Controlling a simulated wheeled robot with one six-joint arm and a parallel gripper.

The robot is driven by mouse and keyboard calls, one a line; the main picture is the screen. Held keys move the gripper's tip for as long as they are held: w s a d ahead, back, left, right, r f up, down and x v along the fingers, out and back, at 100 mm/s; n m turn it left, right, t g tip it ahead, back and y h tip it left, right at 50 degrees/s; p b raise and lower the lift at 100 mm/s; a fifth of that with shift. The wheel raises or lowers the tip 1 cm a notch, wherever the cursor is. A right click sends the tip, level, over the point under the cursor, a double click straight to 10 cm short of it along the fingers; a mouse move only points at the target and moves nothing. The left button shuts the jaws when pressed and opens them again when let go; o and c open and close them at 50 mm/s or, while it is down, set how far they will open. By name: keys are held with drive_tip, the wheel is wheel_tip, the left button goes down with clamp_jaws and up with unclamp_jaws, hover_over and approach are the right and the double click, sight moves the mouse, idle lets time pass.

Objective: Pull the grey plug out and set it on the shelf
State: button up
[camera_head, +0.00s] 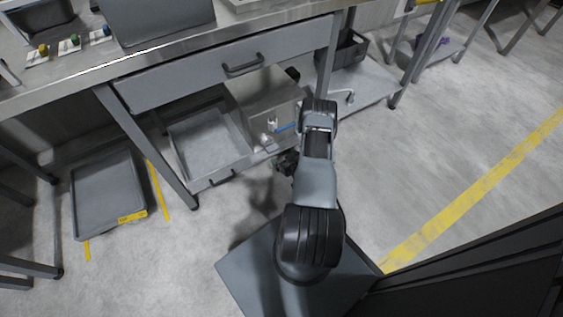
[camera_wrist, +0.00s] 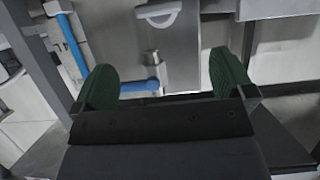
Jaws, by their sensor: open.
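My gripper (camera_wrist: 165,80) is open in the wrist view, with its two green fingertips apart and nothing gripped between them. Just beyond them a small grey metal cylinder (camera_wrist: 152,57) stands out from a grey panel (camera_wrist: 158,38), above a short blue piece (camera_wrist: 140,86). It may be the grey plug, but I cannot tell for sure. In the head view my gripper (camera_head: 286,162) is low in front of the bench, partly hidden by my arm. Small pale fittings (camera_head: 267,140) and a blue rod (camera_head: 286,127) show beside it. A low shelf (camera_head: 372,80) lies to the right.
A grey worktop (camera_head: 175,45) with a handled drawer (camera_head: 230,68) overhangs this area. An open lower drawer (camera_head: 176,158) is at left. A black crate (camera_head: 345,50) stands on the shelf. A grey tray (camera_head: 105,195) lies on the floor. Floor at right is clear.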

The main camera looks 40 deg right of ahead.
sight(274, 150)
drive_tip(key=b+x, duration=0.2)
drive_tip(key=x, duration=0.4)
drive_tip(key=f+b+x, duration=0.1)
drive_tip(key=b+x, duration=0.2)
drive_tip(key=x, duration=0.3)
drive_tip(key=shift+s, duration=0.2)
drive_tip(key=shift+b+x, duration=0.35)
drive_tip(key=shift+x, duration=0.5)
drive_tip(key=c, duration=1.6)
drive_tip(key=shift+c, duration=0.2)
drive_tip(key=shift+s+a, duration=0.1)
drive_tip(key=shift+s, duration=0.05)
drive_tip(key=s+p, duration=0.3)
drive_tip(key=s, duration=0.5)
drive_tip(key=shift+s+a+p, duration=0.25)
drive_tip(key=shift+a+p, duration=0.05)
drive_tip(key=shift+a, duration=0.2)
idle(0.4)
